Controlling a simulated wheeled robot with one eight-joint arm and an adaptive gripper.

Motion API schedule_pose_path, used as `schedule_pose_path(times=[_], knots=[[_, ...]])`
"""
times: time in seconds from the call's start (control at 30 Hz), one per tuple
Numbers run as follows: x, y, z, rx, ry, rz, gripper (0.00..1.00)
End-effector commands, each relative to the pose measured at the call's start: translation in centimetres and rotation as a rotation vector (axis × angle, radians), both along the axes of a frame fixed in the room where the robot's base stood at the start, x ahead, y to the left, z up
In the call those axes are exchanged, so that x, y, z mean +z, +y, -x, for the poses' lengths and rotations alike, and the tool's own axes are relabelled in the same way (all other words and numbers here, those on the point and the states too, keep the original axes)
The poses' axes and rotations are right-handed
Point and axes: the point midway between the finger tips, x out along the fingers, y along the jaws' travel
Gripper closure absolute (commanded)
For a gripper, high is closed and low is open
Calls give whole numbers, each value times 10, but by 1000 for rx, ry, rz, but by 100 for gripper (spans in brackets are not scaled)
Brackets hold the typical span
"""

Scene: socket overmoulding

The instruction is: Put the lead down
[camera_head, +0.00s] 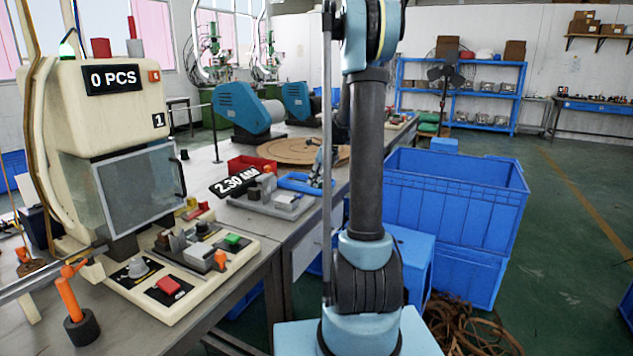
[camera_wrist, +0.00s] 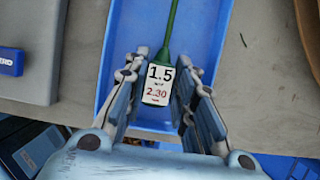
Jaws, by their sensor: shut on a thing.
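My gripper (camera_wrist: 163,60) is shut on the lead in the wrist view. The lead has a green cable (camera_wrist: 173,22) running up out of the picture and a dark body with a white label (camera_wrist: 158,85) reading 1.5 and 2.30. The fingers stand on either side of it. The lead is over a shallow blue tray (camera_wrist: 116,25); I cannot tell whether it touches the tray floor. In the head view the blue tray (camera_head: 293,182) lies on the bench, with my gripper (camera_head: 322,170) above its right part, partly hidden by my arm. The lead cannot be made out there.
A grey block (camera_wrist: 32,40) stands left of the tray in the wrist view. In the head view, a tester with a 2.30 sign (camera_head: 234,180) and a red bin (camera_head: 250,164) are near the tray. A moulding machine (camera_head: 120,120) stands at left, large blue crates (camera_head: 455,205) at right.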

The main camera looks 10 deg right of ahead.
Motion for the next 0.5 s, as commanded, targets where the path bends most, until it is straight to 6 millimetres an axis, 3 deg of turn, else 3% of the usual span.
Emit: schedule_pose_path(times=[0.1,0.13,0.2,0.5], knots=[[-1,0,0,1,0,0,100],[-1,0,0,1,0,0,73],[-1,1,0,1,0,0,58],[-1,1,0,1,0,0,56]])
